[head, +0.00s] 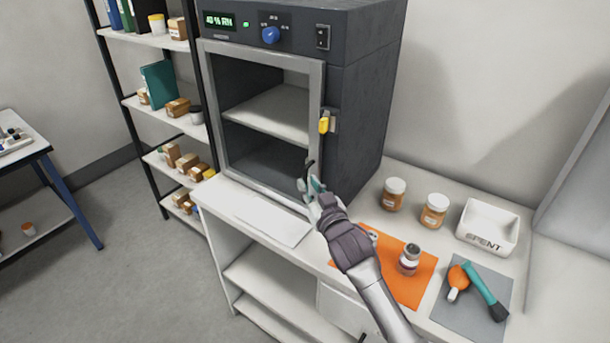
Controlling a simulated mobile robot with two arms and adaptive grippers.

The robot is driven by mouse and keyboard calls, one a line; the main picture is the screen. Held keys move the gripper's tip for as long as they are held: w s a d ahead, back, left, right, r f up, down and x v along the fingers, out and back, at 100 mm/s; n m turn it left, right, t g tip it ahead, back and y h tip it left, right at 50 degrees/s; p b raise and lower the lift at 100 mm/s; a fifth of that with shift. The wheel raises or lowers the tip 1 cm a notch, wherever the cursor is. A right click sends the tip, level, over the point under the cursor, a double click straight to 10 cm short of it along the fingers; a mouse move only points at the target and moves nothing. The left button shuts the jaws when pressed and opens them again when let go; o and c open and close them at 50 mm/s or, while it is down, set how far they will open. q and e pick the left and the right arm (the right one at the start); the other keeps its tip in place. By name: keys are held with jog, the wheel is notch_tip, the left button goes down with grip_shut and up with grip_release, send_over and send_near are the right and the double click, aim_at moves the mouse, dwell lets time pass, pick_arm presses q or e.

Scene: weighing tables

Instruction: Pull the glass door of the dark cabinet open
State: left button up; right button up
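The dark cabinet (365,95) stands on the white bench. Its glass door has a grey frame (262,53) and looks closed against the cabinet front. Two shelf levels show through the glass. A yellow latch piece (324,125) sits at the door's right edge. My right gripper (310,180) is at the lower right edge of the door frame, by a small dark curved part. The fingers are small and partly hidden, so I cannot tell whether they hold anything. My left gripper is not in view.
Right of the cabinet are two brown jars (393,194), a white SPENT tray (487,226), an orange mat (411,287) with a bottle (409,259), and a grey mat (463,322) with tools. A black-framed shelf rack (130,102) stands left. The floor before the cabinet is clear.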

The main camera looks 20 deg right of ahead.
aim_at(306, 180)
jog(key=shift+w+a, duration=0.15)
jog(key=shift+w, duration=1.45)
grip_shut()
